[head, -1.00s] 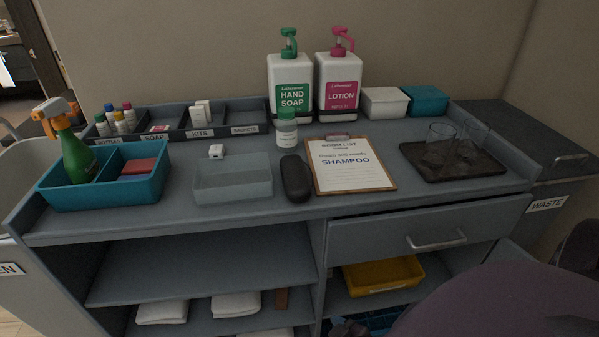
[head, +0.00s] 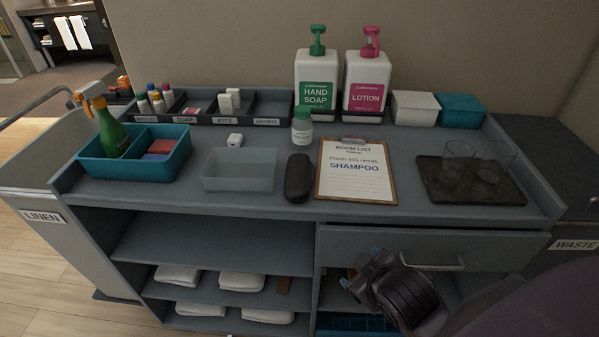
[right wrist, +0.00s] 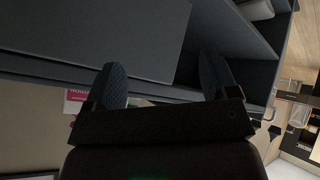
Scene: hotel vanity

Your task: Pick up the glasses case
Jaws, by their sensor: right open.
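The dark glasses case (head: 298,178) lies on the grey cart top, between the clear tray and the clipboard. My right gripper (head: 362,276) is in front of the cart, below the top and before the drawer front, apart from the case. In the right wrist view its two fingers (right wrist: 160,85) are spread with nothing between them. The case does not show in the right wrist view. My left gripper does not show.
A clipboard (head: 356,184) lies right of the case and a clear tray (head: 238,184) left of it. A small white bottle with a green cap (head: 302,130) stands behind. A dark tray with glasses (head: 481,195) sits right. The drawer (head: 400,240) has a protruding handle.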

